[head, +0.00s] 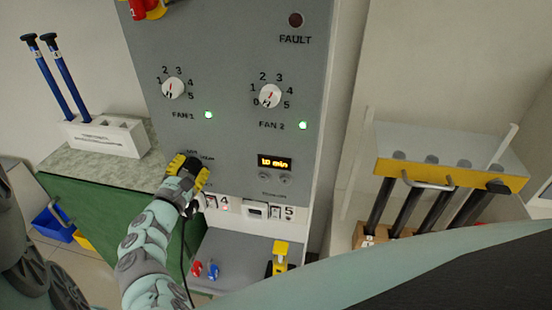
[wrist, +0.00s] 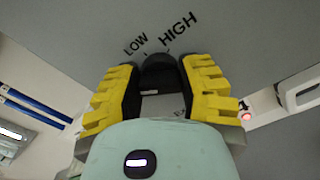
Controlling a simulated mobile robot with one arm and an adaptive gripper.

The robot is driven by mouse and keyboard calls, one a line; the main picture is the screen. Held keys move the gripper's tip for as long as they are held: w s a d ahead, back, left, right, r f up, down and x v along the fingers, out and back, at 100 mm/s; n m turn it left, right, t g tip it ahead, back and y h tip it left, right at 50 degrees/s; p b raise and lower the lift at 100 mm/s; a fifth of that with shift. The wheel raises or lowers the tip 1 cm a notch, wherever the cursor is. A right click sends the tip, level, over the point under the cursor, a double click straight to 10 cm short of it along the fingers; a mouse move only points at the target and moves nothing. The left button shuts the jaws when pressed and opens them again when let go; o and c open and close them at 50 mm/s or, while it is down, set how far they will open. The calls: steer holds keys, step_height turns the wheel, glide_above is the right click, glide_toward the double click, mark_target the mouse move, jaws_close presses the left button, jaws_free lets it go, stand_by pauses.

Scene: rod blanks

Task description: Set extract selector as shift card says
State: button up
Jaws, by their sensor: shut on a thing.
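The extract selector is a black knob (wrist: 158,65) on the grey panel, seen in the wrist view between my fingers. My gripper (wrist: 160,74) is shut on it, with a yellow-padded finger on each side. The panel letters LOW (wrist: 135,44) and HIGH (wrist: 178,30) stand just beyond the knob. I cannot tell clearly which mark the knob points at. In the head view my gripper (head: 188,171) is at the lower left of the grey panel (head: 225,50) and hides the knob. I cannot make out a shift card.
Above are the FAN 1 knob (head: 173,88) and FAN 2 knob (head: 270,96), with a lit "10 min" display (head: 274,162) to the right. A rack with a yellow front (head: 450,178) holds dark rods at right. Blue rods (head: 65,80) stand in a white block (head: 105,135) at left.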

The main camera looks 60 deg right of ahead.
steer(key=shift+f, duration=0.2)
steer(key=m+b, duration=0.3)
steer(key=shift+f, duration=0.2)
steer(key=m+b, duration=0.3)
steer(key=b, duration=0.1)
steer(key=shift+m, duration=0.4)
steer(key=m+b, duration=0.3)
steer(key=b, duration=0.1)
steer(key=shift+s+d+m, duration=0.1)
steer(key=shift+m, duration=0.2)
steer(key=shift+r+m+b, duration=0.1)
steer(key=shift+m+b, duration=0.4)
steer(key=shift+b, duration=0.05)
steer(key=o, duration=1.2)
steer(key=shift+r, duration=0.1)
